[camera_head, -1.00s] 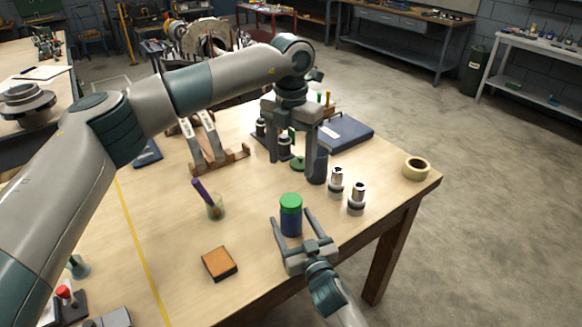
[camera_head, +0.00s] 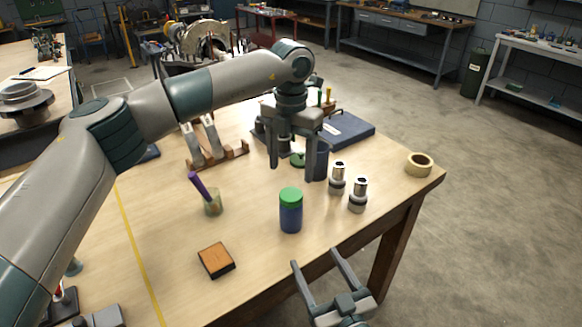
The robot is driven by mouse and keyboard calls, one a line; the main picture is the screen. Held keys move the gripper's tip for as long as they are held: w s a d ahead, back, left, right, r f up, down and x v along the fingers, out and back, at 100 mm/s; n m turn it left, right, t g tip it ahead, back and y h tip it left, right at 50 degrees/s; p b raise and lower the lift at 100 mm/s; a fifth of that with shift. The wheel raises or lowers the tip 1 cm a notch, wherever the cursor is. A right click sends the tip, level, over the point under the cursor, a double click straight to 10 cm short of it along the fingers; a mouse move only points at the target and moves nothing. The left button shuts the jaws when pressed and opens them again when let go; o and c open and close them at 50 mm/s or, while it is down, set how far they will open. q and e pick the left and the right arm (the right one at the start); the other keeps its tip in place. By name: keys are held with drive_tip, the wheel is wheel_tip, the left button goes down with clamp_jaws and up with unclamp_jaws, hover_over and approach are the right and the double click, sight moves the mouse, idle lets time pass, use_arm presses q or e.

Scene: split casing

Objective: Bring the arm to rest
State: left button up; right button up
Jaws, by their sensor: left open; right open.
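My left gripper (camera_head: 291,160) points down over the far part of the table (camera_head: 165,235). Its fingers are apart, and one finger overlaps a dark blue cylinder (camera_head: 319,163) in the picture; I cannot tell whether they touch. My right gripper (camera_head: 314,258) is open and empty at the table's front edge, low in the picture. A blue casing with a green cap (camera_head: 290,211) stands upright on the table, apart from the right gripper's fingertips. A green disc (camera_head: 298,159) lies near the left gripper, partly hidden.
Two metal-and-black cylinders (camera_head: 358,195) stand right of the green-capped casing. A tape roll (camera_head: 419,164) lies near the right corner. A cup with a purple marker (camera_head: 212,202), an orange-topped block (camera_head: 216,260), a wooden rack (camera_head: 220,158) and a blue box (camera_head: 345,130) are also on the table.

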use_arm(q)
drive_tip(key=shift+f, duration=0.1)
use_arm(e)
drive_tip(key=shift+s+d, duration=0.15)
drive_tip(key=shift+s, duration=0.15)
